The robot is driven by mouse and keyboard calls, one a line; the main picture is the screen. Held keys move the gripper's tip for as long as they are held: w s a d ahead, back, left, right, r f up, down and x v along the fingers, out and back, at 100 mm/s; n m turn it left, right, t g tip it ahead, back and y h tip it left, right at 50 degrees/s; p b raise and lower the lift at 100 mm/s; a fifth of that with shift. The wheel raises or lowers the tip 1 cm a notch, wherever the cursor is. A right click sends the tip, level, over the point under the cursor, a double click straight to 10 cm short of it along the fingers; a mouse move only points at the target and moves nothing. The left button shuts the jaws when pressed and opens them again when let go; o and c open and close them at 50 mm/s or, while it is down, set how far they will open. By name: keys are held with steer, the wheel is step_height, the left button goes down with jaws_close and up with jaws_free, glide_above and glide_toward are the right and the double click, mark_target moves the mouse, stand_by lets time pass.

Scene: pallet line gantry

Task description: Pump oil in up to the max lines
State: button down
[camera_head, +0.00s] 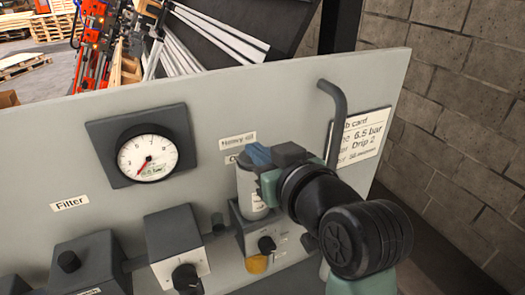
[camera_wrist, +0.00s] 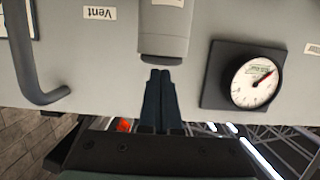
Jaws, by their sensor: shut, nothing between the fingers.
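My gripper (camera_head: 259,156) is shut and empty, its dark blue fingers at the top of a pale grey cylinder (camera_head: 249,188) on the panel. In the wrist view, which is upside down, the shut fingers (camera_wrist: 161,76) are close to the end of the grey cylinder (camera_wrist: 164,28), where a dark slot or button shows. I cannot tell if they touch it. My wrist covers part of the cylinder's right side. No oil level or max line can be made out. A small label (camera_head: 238,139) above seems to read "Heavy oil".
A pressure gauge (camera_head: 149,156) is on the grey panel (camera_head: 285,90) at left. Dark boxes with knobs (camera_head: 187,276) line the bottom. A "Vent" label (camera_wrist: 99,13) shows in the wrist view.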

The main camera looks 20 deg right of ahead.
step_height(320, 180, up, 3)
steer(key=shift+w+f+p, duration=0.1)
steer(key=shift+f+p, duration=0.05)
steer(key=shift+p, duration=0.5)
steer(key=b+v, duration=0.4)
steer(key=v, duration=0.6)
steer(key=shift+s+f, duration=0.25)
steer(key=shift+w, duration=0.1)
